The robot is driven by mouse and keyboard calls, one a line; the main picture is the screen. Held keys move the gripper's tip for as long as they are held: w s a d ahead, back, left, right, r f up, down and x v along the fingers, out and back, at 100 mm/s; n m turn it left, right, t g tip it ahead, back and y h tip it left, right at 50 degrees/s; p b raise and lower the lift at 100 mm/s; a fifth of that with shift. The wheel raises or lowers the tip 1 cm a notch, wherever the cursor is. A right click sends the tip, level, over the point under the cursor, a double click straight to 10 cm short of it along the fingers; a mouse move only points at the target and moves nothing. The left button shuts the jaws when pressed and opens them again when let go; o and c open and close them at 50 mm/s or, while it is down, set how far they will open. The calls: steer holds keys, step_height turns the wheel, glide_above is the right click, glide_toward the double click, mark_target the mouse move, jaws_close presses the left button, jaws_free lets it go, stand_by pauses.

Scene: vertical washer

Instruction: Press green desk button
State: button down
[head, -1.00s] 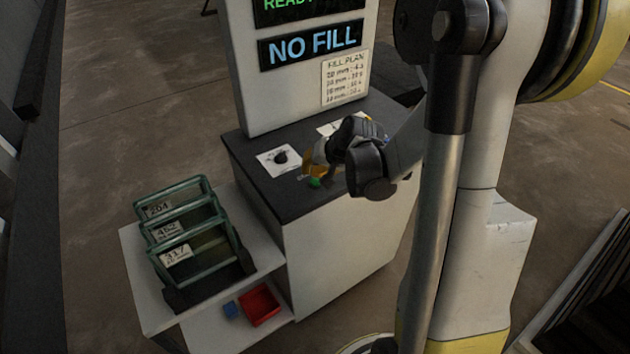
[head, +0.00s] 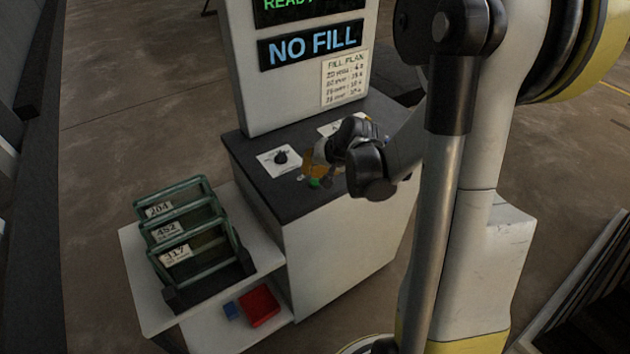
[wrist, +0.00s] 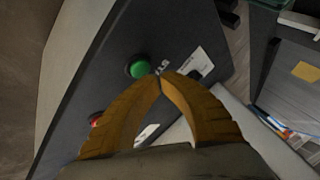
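The green button (wrist: 138,70) sits on the dark desk top (wrist: 100,65) in the wrist view, just beyond and slightly left of my fingertips. In the head view the green button (head: 315,183) shows small, just below my gripper (head: 312,172). My gripper (wrist: 159,77) has two orange fingers whose tips meet, so it is shut with nothing seen between them. The tips look close to the button; I cannot tell whether they touch it.
A red button (wrist: 96,120) lies left of the fingers. A black knob (head: 281,157) on a white plate is on the desk. The upright panel (head: 240,75) reads "NO FILL". A green-framed rack (head: 190,235) stands on the lower shelf, with a red bin (head: 259,306) below.

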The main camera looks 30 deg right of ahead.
mark_target(311, 180)
steer(key=shift+f+b, duration=0.3)
steer(key=shift+f, duration=0.1)
steer(key=shift+f+b, duration=0.55)
stand_by(0.5)
steer(key=shift+r, duration=0.1)
steer(key=shift+r+p, duration=0.75)
steer(key=shift+r, duration=0.15)
steer(key=shift+r, duration=0.1)
step_height(311, 180, up, 5)
steer(key=p, duration=0.4)
stand_by(0.8)
